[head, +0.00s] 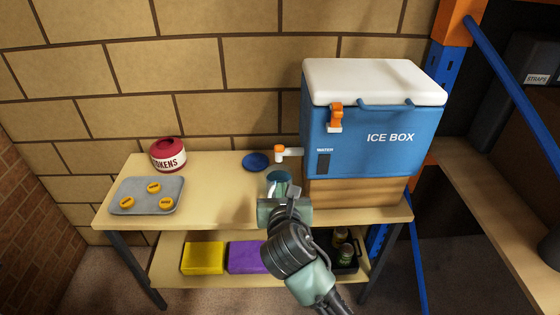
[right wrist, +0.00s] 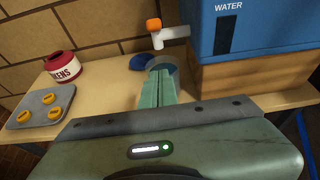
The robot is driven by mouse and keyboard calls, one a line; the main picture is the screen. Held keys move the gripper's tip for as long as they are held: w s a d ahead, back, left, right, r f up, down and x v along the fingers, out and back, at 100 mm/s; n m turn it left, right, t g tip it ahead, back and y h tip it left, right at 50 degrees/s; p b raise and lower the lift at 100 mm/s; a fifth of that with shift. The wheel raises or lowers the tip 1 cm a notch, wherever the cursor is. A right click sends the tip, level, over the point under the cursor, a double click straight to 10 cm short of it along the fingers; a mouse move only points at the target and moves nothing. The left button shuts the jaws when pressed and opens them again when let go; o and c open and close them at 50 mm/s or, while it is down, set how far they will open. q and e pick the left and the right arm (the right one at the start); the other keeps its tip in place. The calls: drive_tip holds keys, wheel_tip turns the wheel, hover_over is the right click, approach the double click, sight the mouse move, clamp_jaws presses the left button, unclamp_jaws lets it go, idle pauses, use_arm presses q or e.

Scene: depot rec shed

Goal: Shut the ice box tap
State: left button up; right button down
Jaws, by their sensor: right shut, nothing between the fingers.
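The blue ice box (head: 350,135) with a white lid stands on a wooden block on the table. Its tap (head: 291,152) sticks out to the left, a white spout with an orange knob, and also shows in the right wrist view (right wrist: 172,34). A blue-grey cup (head: 278,175) stands below the spout, partly hidden by my gripper; it also shows in the right wrist view (right wrist: 163,61). I cannot make out a water stream. My right gripper (head: 281,189) is shut and empty, in front of the cup and below the tap, apart from the knob. My left gripper is out of view.
A blue round dish (head: 255,161) lies left of the tap. A red tin (head: 168,154) and a grey tray (head: 145,204) with yellow tokens are further left. The lower shelf holds yellow (head: 203,258) and purple (head: 246,257) blocks. A blue-orange rack stands right.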

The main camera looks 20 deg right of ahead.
sight(279, 149)
drive_tip(key=w+d+p, duration=0.1)
drive_tip(key=w+d, duration=0.2)
drive_tip(key=w, duration=0.8)
drive_tip(key=shift+f, duration=0.15)
drive_tip(key=shift+d, duration=0.1)
